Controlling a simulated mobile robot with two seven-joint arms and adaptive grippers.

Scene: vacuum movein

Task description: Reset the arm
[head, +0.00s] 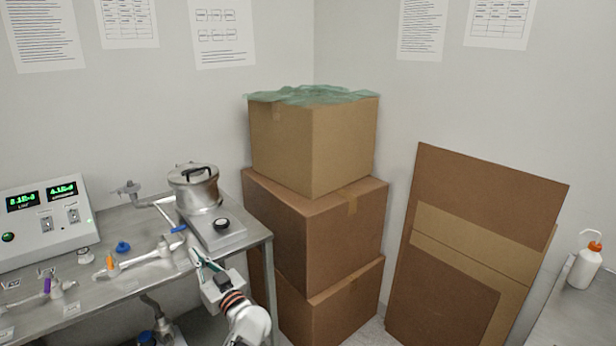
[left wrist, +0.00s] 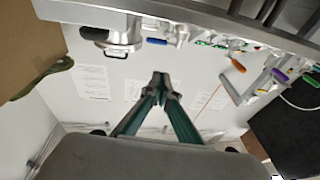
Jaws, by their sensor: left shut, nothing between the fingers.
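My left gripper (head: 205,260) comes up from the bottom of the head view and stands at the front edge of the metal bench (head: 140,222). It is below the blue valve handle (head: 179,228) and close to it in the picture; I cannot tell the exact gap. In the left wrist view the fingertips (left wrist: 160,82) meet with nothing between them. That view is upside down, with the bench along the top. The lidded metal pot (head: 195,188) stands on the bench behind the gripper. My right gripper is not in view.
Valves with orange (head: 110,263) and purple (head: 47,286) handles line the bench. A display box (head: 42,225) stands at the left. Stacked cartons (head: 315,235) are right of the bench. Flat cardboard (head: 475,245) leans on the wall, with a white bottle (head: 585,265) farther right.

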